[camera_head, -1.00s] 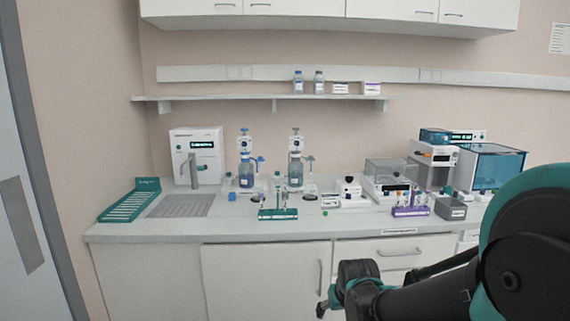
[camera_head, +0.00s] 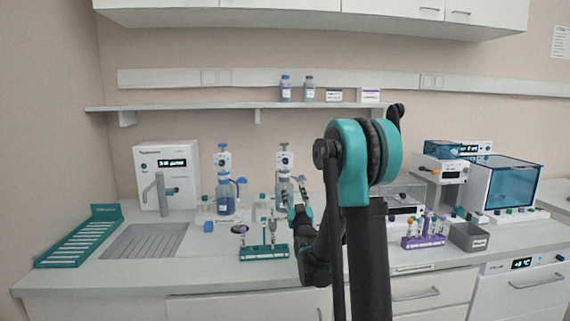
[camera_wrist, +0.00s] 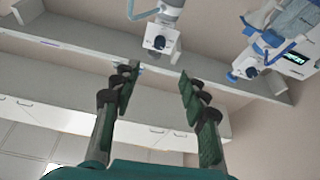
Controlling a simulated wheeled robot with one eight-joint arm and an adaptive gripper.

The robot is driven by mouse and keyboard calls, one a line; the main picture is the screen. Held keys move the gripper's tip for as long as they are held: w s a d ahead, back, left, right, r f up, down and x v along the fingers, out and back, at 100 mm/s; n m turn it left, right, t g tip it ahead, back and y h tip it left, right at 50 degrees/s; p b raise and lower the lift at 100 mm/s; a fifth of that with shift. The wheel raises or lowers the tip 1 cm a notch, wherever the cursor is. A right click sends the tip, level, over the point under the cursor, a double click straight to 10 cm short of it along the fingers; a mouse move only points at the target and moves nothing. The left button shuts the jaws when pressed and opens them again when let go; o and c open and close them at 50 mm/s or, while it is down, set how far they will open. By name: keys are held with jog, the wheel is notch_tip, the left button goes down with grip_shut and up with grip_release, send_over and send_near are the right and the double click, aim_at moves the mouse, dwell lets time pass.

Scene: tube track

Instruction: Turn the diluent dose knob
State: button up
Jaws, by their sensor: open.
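Two bottle-top dispensers stand on the bench in the head view. The left one (camera_head: 223,180) has blue fittings and a bottle of blue liquid. The right one (camera_head: 284,160) has a white head with a small dark round knob (camera_head: 285,160), and its lower part is partly hidden by my gripper (camera_head: 300,210). I cannot read which is the diluent one. In the wrist view, which is upside down, my gripper (camera_wrist: 158,88) is open and empty. A white dispenser head (camera_wrist: 165,22) with a dark knob (camera_wrist: 159,42) lies beyond the fingertips, apart from them.
A green tube rack (camera_head: 264,252) stands in front of the dispensers, close to my arm. A purple rack (camera_head: 424,241) and grey bin (camera_head: 469,237) are at the right. A white machine (camera_head: 165,165) and drip grate (camera_head: 145,240) are at the left. A shelf (camera_head: 190,107) runs above.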

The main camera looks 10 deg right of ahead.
aim_at(286, 162)
jog(key=x, duration=1.7)
jog(key=shift+w+r, duration=0.25)
jog(key=shift+c, duration=0.3)
grip_shut()
